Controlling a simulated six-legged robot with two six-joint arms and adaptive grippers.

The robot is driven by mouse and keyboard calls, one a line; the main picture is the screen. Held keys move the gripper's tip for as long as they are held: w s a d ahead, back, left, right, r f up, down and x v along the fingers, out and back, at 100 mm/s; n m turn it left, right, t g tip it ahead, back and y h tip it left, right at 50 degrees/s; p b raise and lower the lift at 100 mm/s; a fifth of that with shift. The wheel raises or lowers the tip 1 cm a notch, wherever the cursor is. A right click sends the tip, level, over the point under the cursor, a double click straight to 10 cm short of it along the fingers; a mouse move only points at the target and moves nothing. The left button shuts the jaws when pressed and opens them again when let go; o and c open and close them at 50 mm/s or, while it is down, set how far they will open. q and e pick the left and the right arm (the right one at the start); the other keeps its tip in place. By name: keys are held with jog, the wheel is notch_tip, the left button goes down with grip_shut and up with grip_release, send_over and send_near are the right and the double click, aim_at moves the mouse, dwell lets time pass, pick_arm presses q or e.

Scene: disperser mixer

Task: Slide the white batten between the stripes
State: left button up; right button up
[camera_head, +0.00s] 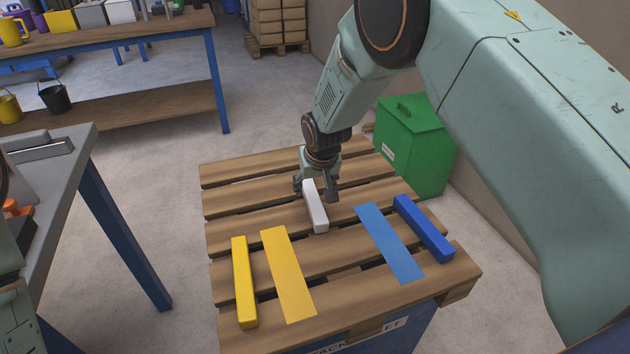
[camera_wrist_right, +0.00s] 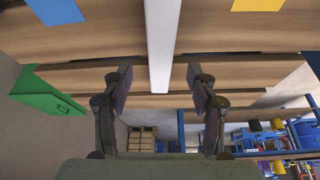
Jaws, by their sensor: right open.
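The white batten (camera_head: 317,210) lies on the wooden pallet (camera_head: 340,315), beyond the space between the yellow stripe (camera_head: 288,275) and the blue stripe (camera_head: 389,243). My right gripper (camera_head: 316,192) is open at the batten's far end. In the right wrist view the batten (camera_wrist_right: 162,45) runs down between the spread fingers of my right gripper (camera_wrist_right: 158,85), with a gap on each side. Whether a finger touches it cannot be told. The stripes show partly at the top of the wrist view. My left gripper is not visible.
A yellow bar (camera_head: 243,283) lies left of the yellow stripe and a blue bar (camera_head: 424,228) right of the blue stripe. The pallet boards between the stripes are clear. A green bin (camera_head: 415,150) stands behind right, a grey table (camera_head: 75,165) at left.

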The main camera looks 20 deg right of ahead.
aim_at(312, 196)
jog(key=x, duration=0.3)
jog(key=shift+a+b, duration=0.15)
jog(key=shift+b, duration=0.25)
jog(key=shift+w+f, duration=0.15)
jog(key=shift+f, duration=0.4)
jog(key=shift+w, duration=0.1)
jog(key=c, duration=0.4)
grip_shut()
